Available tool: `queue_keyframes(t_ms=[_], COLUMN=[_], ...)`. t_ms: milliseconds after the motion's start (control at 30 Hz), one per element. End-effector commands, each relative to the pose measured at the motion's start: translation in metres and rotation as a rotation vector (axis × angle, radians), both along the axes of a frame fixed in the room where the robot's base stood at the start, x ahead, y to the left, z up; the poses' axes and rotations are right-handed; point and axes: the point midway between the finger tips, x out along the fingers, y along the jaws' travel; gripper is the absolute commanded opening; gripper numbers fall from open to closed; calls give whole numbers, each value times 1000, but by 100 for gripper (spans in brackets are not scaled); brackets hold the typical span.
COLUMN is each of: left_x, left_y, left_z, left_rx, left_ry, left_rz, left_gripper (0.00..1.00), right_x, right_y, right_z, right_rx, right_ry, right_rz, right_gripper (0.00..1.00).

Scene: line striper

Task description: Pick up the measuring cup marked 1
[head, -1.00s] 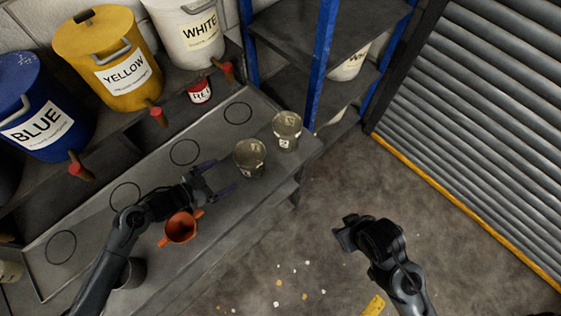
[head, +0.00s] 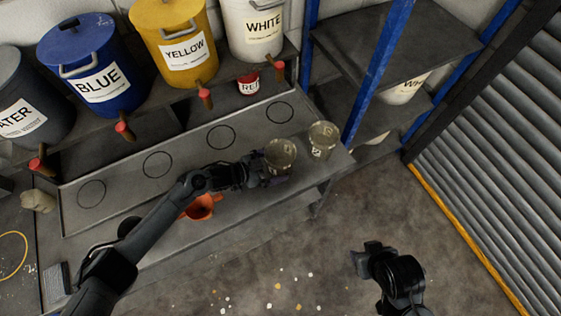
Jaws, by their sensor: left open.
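Two clear measuring cups with small white labels stand upright at the right end of the grey bench. The nearer, left cup (head: 280,152) is right at my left gripper (head: 272,177); the other cup (head: 322,137) stands to its right. I cannot read for certain which label says 1. My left gripper is open at the lower part of the left cup, and its fingers are partly hidden, so I cannot tell if they touch it. My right gripper (head: 360,262) is over the floor, away from the bench; its jaws do not show clearly.
An orange cup (head: 201,207) is on the bench, partly behind my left arm. Blue (head: 89,66), yellow (head: 175,42) and white (head: 256,27) paint buckets with taps stand on the shelf behind. A small red-labelled can (head: 248,85) sits below. Blue rack posts (head: 372,65) rise at right.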

Motion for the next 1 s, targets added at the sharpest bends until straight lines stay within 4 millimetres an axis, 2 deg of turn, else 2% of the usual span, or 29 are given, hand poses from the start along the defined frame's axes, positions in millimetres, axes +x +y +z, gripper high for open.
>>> queue_keyframes(t_ms=[233, 467, 767, 1000], left_x=[0, 0, 0, 1], left_y=[-1, -1, -1, 0], left_z=[0, 0, 1, 17], left_rx=[-1, 0, -1, -1], left_ry=[0, 0, 0, -2], left_rz=[0, 0, 0, 0], left_gripper=[98, 64, 63, 63], right_x=[0, 0, 0, 0], right_y=[-2, -2, -1, 0], right_z=[0, 0, 0, 0], right_rx=[-8, -8, -4, 2], right_ry=[0, 0, -1, 0], right_rz=[5, 5, 2, -2], right_gripper=[43, 43, 43, 43])
